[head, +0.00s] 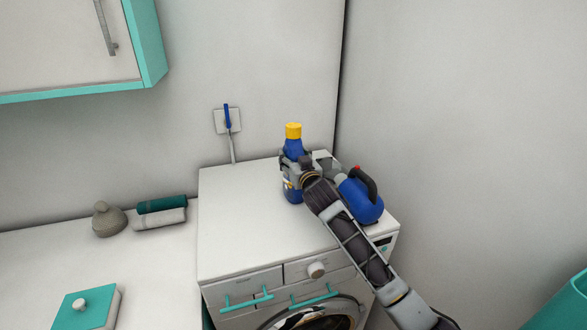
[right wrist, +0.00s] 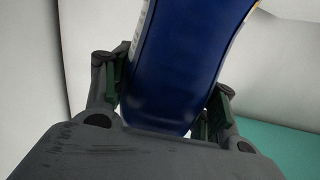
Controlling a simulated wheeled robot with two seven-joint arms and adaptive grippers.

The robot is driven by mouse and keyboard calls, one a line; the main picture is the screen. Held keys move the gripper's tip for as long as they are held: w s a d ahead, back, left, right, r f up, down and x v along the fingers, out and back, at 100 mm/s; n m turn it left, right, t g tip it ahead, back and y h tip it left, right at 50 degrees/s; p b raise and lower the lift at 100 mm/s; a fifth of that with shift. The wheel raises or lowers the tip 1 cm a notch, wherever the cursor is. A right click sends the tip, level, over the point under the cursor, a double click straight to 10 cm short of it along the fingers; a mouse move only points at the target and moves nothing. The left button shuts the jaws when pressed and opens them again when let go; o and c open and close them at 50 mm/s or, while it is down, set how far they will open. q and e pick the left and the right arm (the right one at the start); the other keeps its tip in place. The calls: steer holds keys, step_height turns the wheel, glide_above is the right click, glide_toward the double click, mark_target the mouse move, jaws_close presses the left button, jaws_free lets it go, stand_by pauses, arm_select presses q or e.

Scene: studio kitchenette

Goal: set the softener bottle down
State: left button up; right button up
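The softener bottle (head: 293,149) is blue with a yellow cap and stands upright at the back of the white washing machine top. I cannot tell whether its base touches the top. My right gripper (head: 296,165) is shut on the bottle's body from the right side. In the right wrist view the blue bottle (right wrist: 185,65) fills the space between the two fingers (right wrist: 168,100), with the pads against its sides. My left gripper is not in view.
The machine's left top is clear. Rolled towels (head: 160,218) and a grey-brown pot (head: 108,220) sit on the left counter.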

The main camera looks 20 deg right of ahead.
mark_target(296, 130)
jaws_close()
steer(key=shift+r, duration=0.2)
steer(key=shift+r+b, duration=0.5)
steer(key=shift+r, duration=4.5)
